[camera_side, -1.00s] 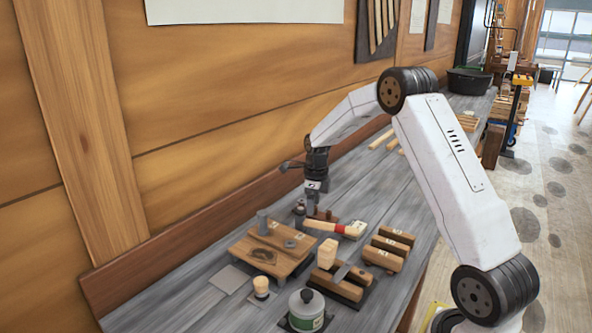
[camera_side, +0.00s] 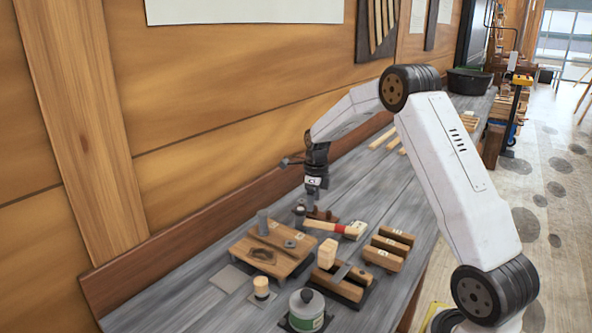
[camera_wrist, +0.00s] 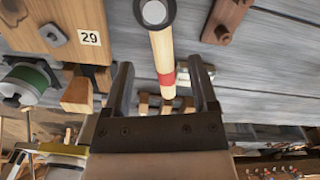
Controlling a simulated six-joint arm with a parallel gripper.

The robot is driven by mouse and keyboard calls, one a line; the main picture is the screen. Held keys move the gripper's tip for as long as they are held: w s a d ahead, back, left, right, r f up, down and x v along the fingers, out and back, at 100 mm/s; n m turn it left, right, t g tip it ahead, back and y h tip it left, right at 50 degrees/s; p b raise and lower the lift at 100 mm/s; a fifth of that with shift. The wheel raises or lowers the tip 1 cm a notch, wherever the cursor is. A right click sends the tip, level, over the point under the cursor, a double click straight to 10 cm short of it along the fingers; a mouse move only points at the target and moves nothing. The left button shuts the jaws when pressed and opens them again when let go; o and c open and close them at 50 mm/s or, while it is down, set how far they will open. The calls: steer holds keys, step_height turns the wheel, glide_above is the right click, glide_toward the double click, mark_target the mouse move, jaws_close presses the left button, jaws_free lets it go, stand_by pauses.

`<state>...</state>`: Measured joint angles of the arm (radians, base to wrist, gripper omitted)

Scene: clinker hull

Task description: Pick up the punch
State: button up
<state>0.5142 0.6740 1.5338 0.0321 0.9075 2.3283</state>
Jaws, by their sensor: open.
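A short grey upright metal piece (camera_side: 262,223) that looks like the punch stands at the back corner of a wooden board (camera_side: 290,268); I cannot be sure of its identity. A grey metal piece on the board marked 29 (camera_wrist: 90,38) in the wrist view (camera_wrist: 54,35) may be the same one. My gripper (camera_side: 313,203) is open and empty, pointing down beyond the board. In the wrist view its fingers (camera_wrist: 160,78) lie either side of a hammer handle (camera_wrist: 161,52) with a red band. The handle appears below the fingers, not held.
The hammer (camera_side: 325,226) and a brown block (camera_wrist: 226,18) lie near my gripper. Wooden blocks (camera_side: 388,250), a mallet-like wooden piece (camera_side: 327,252) and a green-labelled can (camera_side: 306,310) stand nearer the side camera. The wooden wall runs behind the bench.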

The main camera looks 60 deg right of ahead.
mark_target(263, 212)
steer(key=shift+o, duration=0.6)
steer(key=shift+a, duration=0.1)
steer(key=shift+w+a+n, duration=0.2)
steer(key=shift+n, duration=0.1)
steer(key=w+a+r+n, duration=0.1)
steer(key=w+a+n, duration=0.1)
steer(key=a+n, duration=0.2)
steer(key=w+a+r+n, duration=0.2)
steer(key=w+a+n, duration=0.1)
steer(key=a+n, duration=0.1)
steer(key=w+a+r+n, duration=0.1)
steer(key=w+a+n, duration=0.1)
steer(key=a+n, duration=0.2)
steer(key=shift+w+a+r, duration=0.15)
steer(key=shift+a, duration=0.05)
steer(key=shift+f, duration=3.9)
